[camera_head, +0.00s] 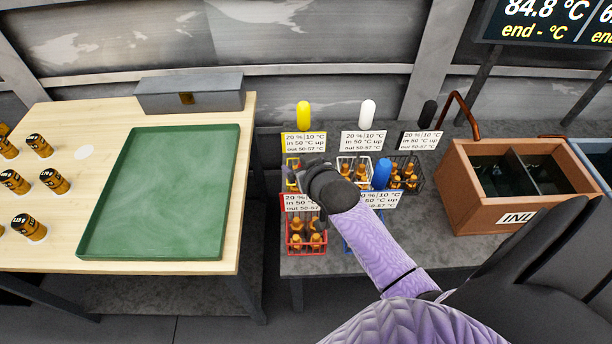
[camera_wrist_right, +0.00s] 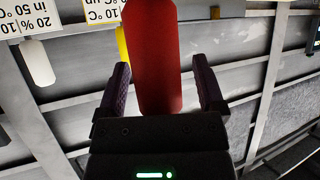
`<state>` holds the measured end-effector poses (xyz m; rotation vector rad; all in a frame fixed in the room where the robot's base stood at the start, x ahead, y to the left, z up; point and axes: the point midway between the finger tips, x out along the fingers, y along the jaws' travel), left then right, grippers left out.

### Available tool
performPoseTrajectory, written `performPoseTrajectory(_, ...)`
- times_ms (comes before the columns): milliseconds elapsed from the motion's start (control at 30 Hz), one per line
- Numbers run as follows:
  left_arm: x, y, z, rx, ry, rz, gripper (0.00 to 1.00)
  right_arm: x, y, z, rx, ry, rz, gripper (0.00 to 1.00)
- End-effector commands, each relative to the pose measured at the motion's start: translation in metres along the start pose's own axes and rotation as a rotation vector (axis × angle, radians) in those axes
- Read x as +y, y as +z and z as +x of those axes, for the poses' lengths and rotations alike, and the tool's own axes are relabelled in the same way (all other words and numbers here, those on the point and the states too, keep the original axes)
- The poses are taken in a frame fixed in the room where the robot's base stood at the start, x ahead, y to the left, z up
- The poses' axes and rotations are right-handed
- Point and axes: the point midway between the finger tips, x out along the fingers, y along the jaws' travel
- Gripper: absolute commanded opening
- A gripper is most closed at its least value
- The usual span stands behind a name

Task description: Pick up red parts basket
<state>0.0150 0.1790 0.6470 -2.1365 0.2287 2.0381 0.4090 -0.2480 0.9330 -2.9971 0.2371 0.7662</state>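The red parts basket (camera_head: 306,250) stands at the front left of the grey table and holds several amber-topped bottles. Its white label card (camera_head: 299,202) is partly covered by my right gripper (camera_head: 305,184). Its handle is hidden behind the gripper in the head view. In the right wrist view the thick red handle (camera_wrist_right: 158,55) stands between the two spread fingers of my right gripper (camera_wrist_right: 165,85). A gap shows beside the handle, at least on the right, so the fingers look open around it. My left gripper is not in view.
Baskets with yellow (camera_head: 303,114), white (camera_head: 366,113), black (camera_head: 428,113) and blue (camera_head: 382,173) handles crowd close by. A brown divided box (camera_head: 480,193) stands to the right. A wooden table (camera_head: 110,110) with a green tray (camera_head: 160,190) is at left, across a gap.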

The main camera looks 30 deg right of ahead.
Motion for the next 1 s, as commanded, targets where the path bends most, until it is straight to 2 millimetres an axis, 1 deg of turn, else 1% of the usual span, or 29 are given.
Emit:
performPoseTrajectory(33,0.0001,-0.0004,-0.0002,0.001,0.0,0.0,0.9,-0.0001,-0.0001,-0.0002,0.0,0.0,0.0,0.75)
performPoseTrajectory(67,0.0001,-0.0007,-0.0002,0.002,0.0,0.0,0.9,-0.0001,-0.0001,-0.0002,0.0,0.0,0.0,0.69)
performPoseTrajectory(100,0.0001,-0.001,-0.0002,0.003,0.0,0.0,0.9,-0.0001,0.0,-0.0002,0.0,0.0,0.0,0.6)
performPoseTrajectory(167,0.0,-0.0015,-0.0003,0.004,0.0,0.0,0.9,-0.0001,0.0,-0.0003,0.0,0.0,0.0,0.48)
performPoseTrajectory(200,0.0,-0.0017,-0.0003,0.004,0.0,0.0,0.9,-0.0001,0.0,-0.0003,0.0,0.0,0.0,0.39)
performPoseTrajectory(267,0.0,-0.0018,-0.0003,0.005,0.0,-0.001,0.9,-0.0001,0.0,-0.0003,0.0,0.0,0.0,0.26)
performPoseTrajectory(300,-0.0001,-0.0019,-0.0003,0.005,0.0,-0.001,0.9,-0.0001,0.0,-0.0003,0.0,0.0,0.0,0.18)
performPoseTrajectory(400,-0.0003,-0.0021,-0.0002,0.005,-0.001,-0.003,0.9,-0.0001,0.0,-0.0004,0.0,0.0,0.0,0.0)
performPoseTrajectory(1000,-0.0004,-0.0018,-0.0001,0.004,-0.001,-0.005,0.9,-0.0001,0.0001,-0.0004,0.0,0.0,0.0,0.0)
